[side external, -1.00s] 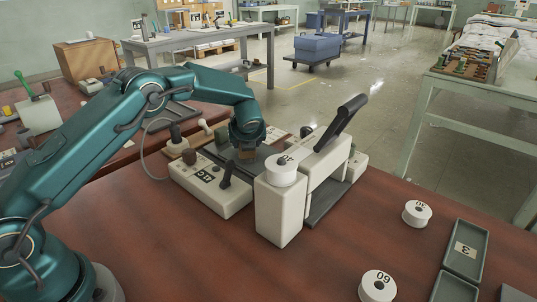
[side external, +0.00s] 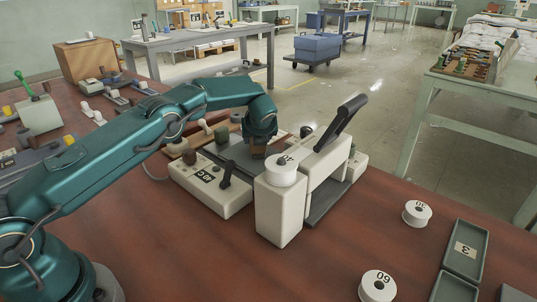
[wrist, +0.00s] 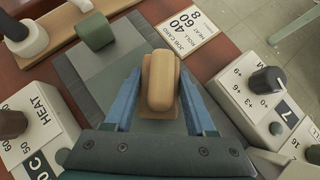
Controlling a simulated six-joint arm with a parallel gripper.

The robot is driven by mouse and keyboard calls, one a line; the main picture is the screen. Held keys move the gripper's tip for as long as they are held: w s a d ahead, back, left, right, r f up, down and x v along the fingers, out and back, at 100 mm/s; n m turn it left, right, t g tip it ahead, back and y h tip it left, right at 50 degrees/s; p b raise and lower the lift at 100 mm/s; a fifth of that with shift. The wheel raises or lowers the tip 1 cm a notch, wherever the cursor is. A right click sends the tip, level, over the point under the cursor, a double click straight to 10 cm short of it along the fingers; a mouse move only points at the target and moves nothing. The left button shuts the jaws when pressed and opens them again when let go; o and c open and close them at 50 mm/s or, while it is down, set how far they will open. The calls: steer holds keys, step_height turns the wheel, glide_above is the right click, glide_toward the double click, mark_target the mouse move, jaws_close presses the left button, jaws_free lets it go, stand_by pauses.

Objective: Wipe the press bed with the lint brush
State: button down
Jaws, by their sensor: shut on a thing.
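The lint brush (wrist: 160,75) shows in the wrist view as a tan wooden block with rounded ends. My gripper (wrist: 159,88) is shut on it, with a blue finger along each side. In the side view my gripper (side external: 260,140) points down over the press, and a bit of the brown brush (side external: 258,149) shows beneath it. The press bed (wrist: 92,72) is a flat grey plate under the brush; it also shows in the side view (side external: 236,152), partly hidden by my gripper. The brush's underside is hidden, so I cannot tell if it touches the bed.
A heat control box (side external: 208,185) stands in front of the bed. The white press body with its raised dark lever (side external: 345,120) stands to the right. A job card (wrist: 187,38) and a dial box (wrist: 262,95) lie beyond the bed. White spools (side external: 417,213) stand right.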

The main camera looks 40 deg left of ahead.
steer(key=shift+s+d, duration=0.15)
steer(key=shift+s, duration=1.95)
steer(key=shift+w, duration=2.15)
step_height(320, 180, up, 7)
steer(key=shift+f, duration=0.1)
steer(key=shift+s+r, duration=0.1)
steer(key=shift+r, duration=0.55)
